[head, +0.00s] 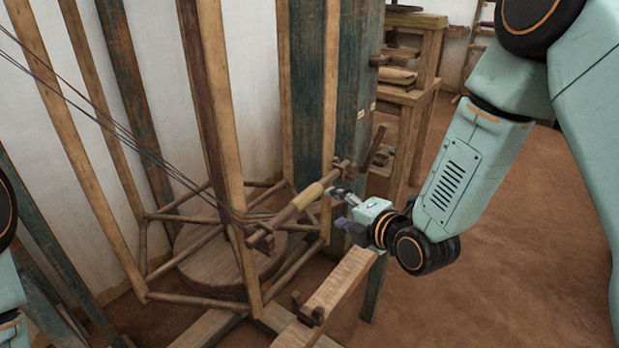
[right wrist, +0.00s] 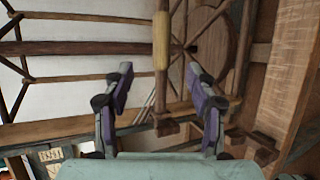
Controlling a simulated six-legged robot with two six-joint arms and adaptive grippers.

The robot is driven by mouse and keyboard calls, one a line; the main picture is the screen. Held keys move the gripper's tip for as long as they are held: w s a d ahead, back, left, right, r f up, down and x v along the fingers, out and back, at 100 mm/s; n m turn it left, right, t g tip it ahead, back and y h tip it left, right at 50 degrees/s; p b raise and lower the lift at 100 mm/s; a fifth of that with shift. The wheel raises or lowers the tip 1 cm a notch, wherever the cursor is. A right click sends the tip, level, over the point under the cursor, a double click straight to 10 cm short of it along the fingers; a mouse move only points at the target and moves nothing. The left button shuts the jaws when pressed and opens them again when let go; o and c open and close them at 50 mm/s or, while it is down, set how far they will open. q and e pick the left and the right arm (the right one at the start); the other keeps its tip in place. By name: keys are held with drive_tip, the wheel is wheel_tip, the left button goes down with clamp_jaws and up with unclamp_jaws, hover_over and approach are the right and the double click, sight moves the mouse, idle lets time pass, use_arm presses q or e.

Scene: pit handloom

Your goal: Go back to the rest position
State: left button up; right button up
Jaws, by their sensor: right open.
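My right gripper (head: 338,208) is open, with its fingers pointing left toward a wooden bar (head: 284,215) that has a pale yellowish band (head: 307,196). The bar slants across the front of the large wooden winding frame (head: 254,270). In the right wrist view the open fingers (right wrist: 160,74) have purple pads, and the bar with its yellow band (right wrist: 161,40) runs upright in the gap seen between them. Nothing is gripped. Whether a fingertip touches the bar I cannot tell. Only parts of my left arm show at the left edge; its gripper is out of view.
Dark threads (head: 120,130) run from the upper left to the bar. A wooden beam (head: 338,290) with a small peg lies below my right gripper. A dark green post (head: 350,120) stands behind it. Shelves (head: 408,110) stand further back. The brown floor (head: 510,240) at right is clear.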

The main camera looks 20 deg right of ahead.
drive_tip(key=s+f+m+g+h+p, duration=0.15)
drive_tip(key=s+f+m+g, duration=0.55)
drive_tip(key=s+f+m, duration=0.85)
drive_tip(key=s+f+m+g+h+p, duration=0.1)
drive_tip(key=s+f+m+g, duration=0.1)
drive_tip(key=s, duration=0.8)
drive_tip(key=s+f+m+g+h, duration=0.1)
drive_tip(key=s+m+g, duration=0.3)
drive_tip(key=s, duration=0.7)
drive_tip(key=shift+s+d+f+m+g+p, duration=0.15)
drive_tip(key=shift+d+f+m+g+p, duration=0.25)
drive_tip(key=shift+f+m, duration=0.4)
drive_tip(key=shift+d, duration=0.1)
